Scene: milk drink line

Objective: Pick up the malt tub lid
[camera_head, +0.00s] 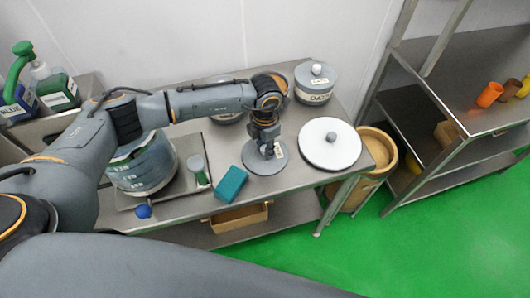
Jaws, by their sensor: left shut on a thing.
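A round grey lid (259,166) lies under my left gripper (266,147), at the middle of the steel table. A small pale label shows on it, too small to read. I take it for the malt tub lid. My left gripper points down and is shut at the middle of this lid, on what looks like its knob. The fingers hide the knob. I cannot tell whether the lid touches the table. My right gripper is not in view.
A white lid with a grey knob (345,154) lies to the right. A tub labelled OATS (316,92) stands behind. A shelf (460,105) stands right.

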